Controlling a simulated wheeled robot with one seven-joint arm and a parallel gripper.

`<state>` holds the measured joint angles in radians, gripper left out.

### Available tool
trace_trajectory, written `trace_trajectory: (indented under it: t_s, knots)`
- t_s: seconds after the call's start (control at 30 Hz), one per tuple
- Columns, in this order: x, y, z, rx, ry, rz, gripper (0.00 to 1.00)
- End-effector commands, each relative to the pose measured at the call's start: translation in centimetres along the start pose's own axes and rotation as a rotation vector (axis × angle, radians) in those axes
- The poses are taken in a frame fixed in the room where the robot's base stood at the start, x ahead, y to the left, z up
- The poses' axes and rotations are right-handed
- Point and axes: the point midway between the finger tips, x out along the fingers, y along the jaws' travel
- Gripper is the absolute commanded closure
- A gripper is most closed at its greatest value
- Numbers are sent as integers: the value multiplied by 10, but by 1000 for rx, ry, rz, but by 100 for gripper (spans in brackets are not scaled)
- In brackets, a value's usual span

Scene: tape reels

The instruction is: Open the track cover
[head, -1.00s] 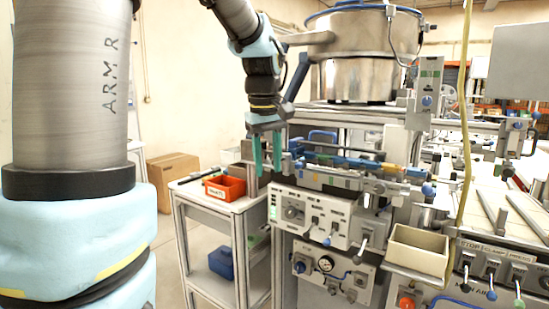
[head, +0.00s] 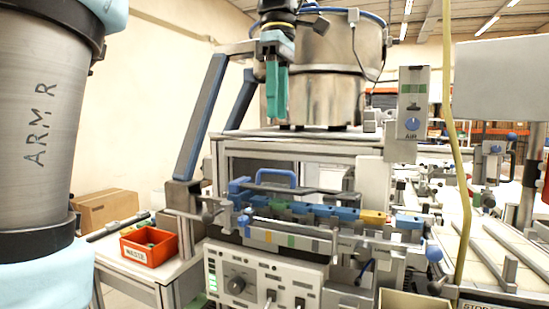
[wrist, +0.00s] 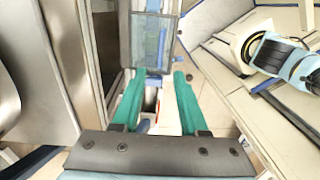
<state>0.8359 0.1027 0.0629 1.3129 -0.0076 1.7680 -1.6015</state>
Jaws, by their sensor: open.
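The track (head: 318,212), a row of blue segments with a yellow one at right, runs along the front of the machine. A blue handle (head: 275,178) and a dark bar stand just behind it; I take them for part of the track cover, but its outline is unclear. My gripper (head: 276,116) points down above and behind the track in the picture, apart from the handle, with teal fingers. In the wrist view, my gripper (wrist: 160,78) is open and empty. A dark-framed, see-through panel (wrist: 153,40) lies beyond the fingertips, possibly the cover.
A metal bowl (head: 330,95) stands behind my gripper. A sloping grey bar (head: 203,118) rises left of the track. A red waste bin (head: 149,245) sits on a side table at left. A yellow hose (head: 460,150) hangs at right. Knobs and switches line the control panel (head: 262,285).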

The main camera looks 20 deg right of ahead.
Motion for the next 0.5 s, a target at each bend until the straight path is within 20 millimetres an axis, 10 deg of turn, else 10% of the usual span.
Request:
trace_trajectory:
  t_s: [0.5]
  knots:
    - [85,-1,0,2,0,-2,57]
